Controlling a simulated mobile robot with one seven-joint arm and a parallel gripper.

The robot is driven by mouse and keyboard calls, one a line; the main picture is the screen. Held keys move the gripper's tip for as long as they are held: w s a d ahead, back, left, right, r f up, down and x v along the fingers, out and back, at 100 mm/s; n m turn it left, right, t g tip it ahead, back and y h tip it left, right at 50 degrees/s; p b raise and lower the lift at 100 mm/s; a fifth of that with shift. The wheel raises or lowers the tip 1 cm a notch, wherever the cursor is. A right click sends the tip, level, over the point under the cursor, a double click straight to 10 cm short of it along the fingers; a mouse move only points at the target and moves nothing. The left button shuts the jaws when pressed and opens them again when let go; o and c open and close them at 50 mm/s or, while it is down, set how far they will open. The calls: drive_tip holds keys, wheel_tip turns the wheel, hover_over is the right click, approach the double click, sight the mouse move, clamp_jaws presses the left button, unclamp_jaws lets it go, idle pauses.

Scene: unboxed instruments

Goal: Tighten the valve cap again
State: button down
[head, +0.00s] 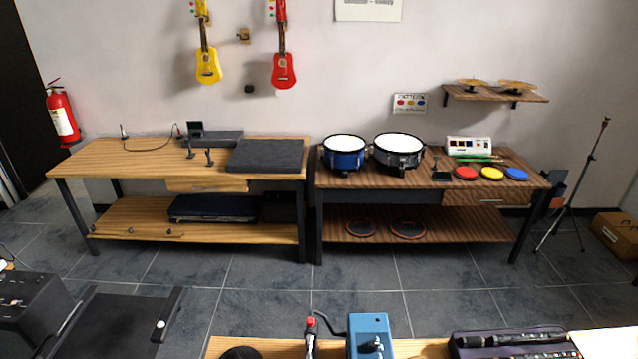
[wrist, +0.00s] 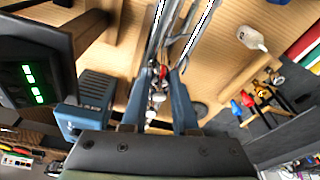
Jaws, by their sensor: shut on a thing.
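My gripper (wrist: 160,82) shows in the wrist view, its two blue-grey fingers pointing up the picture. Between them are small silver parts and a small red piece (wrist: 163,72); I take this to be the valve cap area, but the cap's own outline is too small to tell. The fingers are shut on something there. Bright metal tubing (wrist: 181,32) of an instrument runs upward past the fingertips over a wooden surface. In the head view, a slim silver piece with a red top (head: 310,322) stands at the bottom edge. My gripper cannot be made out in that view.
A blue device with a crank (head: 368,335) stands close beside the red-topped piece. A dark case with black instrument parts (head: 515,341) lies to its right. Two wooden benches stand beyond open floor.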

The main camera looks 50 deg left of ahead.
idle(0.4)
drive_tip(key=m+t+p, duration=0.1)
drive_tip(key=m+p, duration=0.1)
drive_tip(key=m, duration=0.3)
drive_tip(key=shift+r+h, duration=0.15)
drive_tip(key=shift+h, duration=0.15)
drive_tip(key=m+p, duration=0.1)
drive_tip(key=m, duration=0.3)
drive_tip(key=shift+w+d+m+h, duration=0.1)
drive_tip(key=shift+m+h, duration=0.2)
drive_tip(key=shift+h, duration=0.1)
drive_tip(key=c, duration=0.9)
unclamp_jaws()
drive_tip(key=shift+w, duration=0.1)
drive_tip(key=r+p, duration=0.6)
drive_tip(key=shift+s+r, duration=0.2)
drive_tip(key=shift+r, duration=0.15)
